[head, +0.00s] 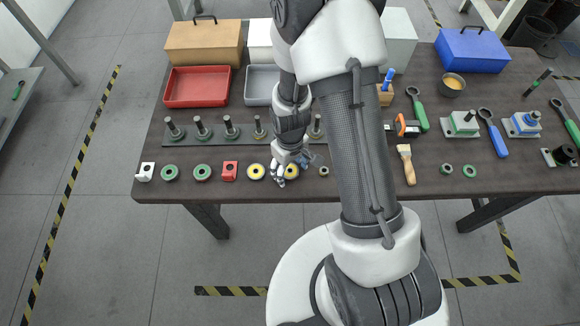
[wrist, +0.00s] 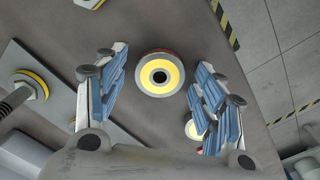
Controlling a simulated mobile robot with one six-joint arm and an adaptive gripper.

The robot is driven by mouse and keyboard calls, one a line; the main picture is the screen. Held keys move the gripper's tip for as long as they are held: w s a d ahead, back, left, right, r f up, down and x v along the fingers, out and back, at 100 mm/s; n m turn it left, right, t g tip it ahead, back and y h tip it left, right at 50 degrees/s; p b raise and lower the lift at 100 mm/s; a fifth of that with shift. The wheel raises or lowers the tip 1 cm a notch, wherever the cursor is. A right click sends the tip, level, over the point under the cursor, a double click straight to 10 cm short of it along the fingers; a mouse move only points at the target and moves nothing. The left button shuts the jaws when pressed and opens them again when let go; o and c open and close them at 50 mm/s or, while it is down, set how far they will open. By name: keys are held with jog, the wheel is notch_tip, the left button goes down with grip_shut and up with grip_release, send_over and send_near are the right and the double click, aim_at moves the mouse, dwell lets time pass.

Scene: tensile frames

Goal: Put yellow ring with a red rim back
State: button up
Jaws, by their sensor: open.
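A yellow ring (head: 291,171) lies flat near the table's front edge, partly covered by my gripper (head: 284,168). In the wrist view this yellow ring (wrist: 146,74) has a dark hole and a reddish-brown rim along its outer edge. My gripper (wrist: 158,72) is open, with one finger on each side of the ring and visible gaps between. Another yellow ring (head: 256,172) lies just to the left; in the wrist view it is partly hidden behind the right finger. Behind these, a post (head: 259,127) with a yellow base stands on the dark rail.
More posts (head: 231,126) stand along the rail (head: 188,138). A small nut (head: 324,171) lies close on the right. A red tray (head: 197,87) is behind.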

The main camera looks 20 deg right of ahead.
jog(key=shift+r, duration=0.1)
notch_tip(320, 180, up, 12)
jog(key=p, duration=0.5)
notch_tip(320, 180, up, 11)
jog(key=m+t, duration=0.1)
send_over(291, 174)
jog(key=s+r+m+t, duration=0.3)
jog(key=s+r, duration=1.1)
jog(key=r, duration=0.1)
jog(key=shift+r+t, duration=0.15)
jog(key=shift+t, duration=0.15)
